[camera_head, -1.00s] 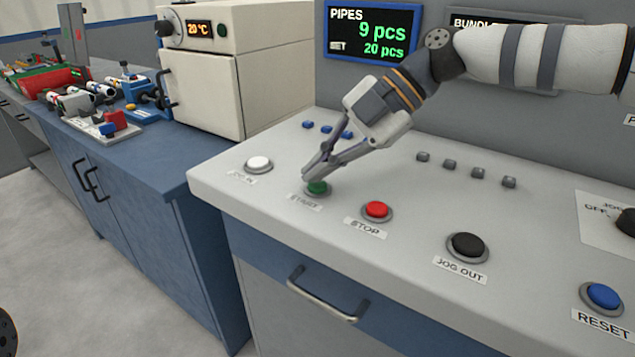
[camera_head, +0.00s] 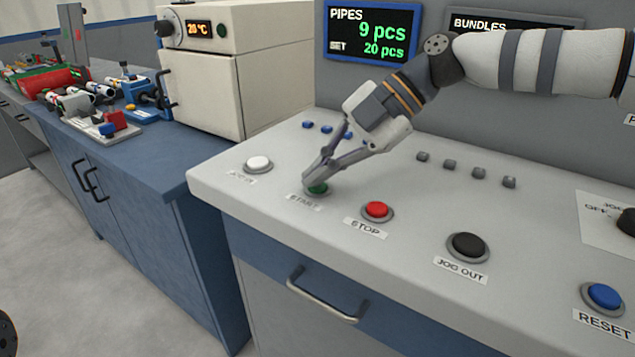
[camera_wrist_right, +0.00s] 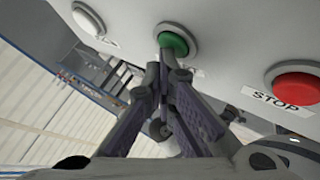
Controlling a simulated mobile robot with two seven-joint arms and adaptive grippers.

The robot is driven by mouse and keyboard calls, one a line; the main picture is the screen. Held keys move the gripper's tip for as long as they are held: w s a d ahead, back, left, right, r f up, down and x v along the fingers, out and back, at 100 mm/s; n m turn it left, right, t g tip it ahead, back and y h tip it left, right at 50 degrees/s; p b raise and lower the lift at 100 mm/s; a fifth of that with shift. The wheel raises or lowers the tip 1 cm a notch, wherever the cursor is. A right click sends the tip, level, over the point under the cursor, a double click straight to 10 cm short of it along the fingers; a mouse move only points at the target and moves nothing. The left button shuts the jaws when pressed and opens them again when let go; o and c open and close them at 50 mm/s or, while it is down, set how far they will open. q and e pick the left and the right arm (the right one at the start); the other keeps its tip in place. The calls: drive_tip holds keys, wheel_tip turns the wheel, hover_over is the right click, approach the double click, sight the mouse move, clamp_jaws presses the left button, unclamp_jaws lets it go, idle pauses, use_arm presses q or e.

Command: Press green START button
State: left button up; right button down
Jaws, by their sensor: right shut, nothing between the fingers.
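The green START button (camera_head: 317,189) sits in a grey ring on the light control panel, with its label just in front of it. My right gripper (camera_head: 311,181) is shut and empty, slanting down from the right, with its fingertips at the green button and covering part of it. In the right wrist view, the green button (camera_wrist_right: 174,41) shows just beyond the closed fingertips (camera_wrist_right: 164,45), which overlap its lower edge. I cannot tell whether the button is pressed in. My left gripper is not in view.
A white JOG IN button (camera_head: 258,164) lies left of the green one, and a red STOP button (camera_head: 376,210) lies to its right. Further right are a black JOG OUT button (camera_head: 467,245) and a blue RESET button (camera_head: 604,296). The display (camera_head: 371,33) reads 9 pcs.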

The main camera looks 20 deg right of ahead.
sight(320, 189)
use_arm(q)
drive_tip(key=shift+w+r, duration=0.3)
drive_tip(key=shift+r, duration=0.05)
use_arm(e)
drive_tip(key=shift+r, duration=0.75)
use_arm(q)
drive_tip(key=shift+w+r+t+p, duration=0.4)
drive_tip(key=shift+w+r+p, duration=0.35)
drive_tip(key=shift+p, duration=0.2)
use_arm(e)
wheel_tip(320, 189, up, 5)
drive_tip(key=shift+r, duration=0.1)
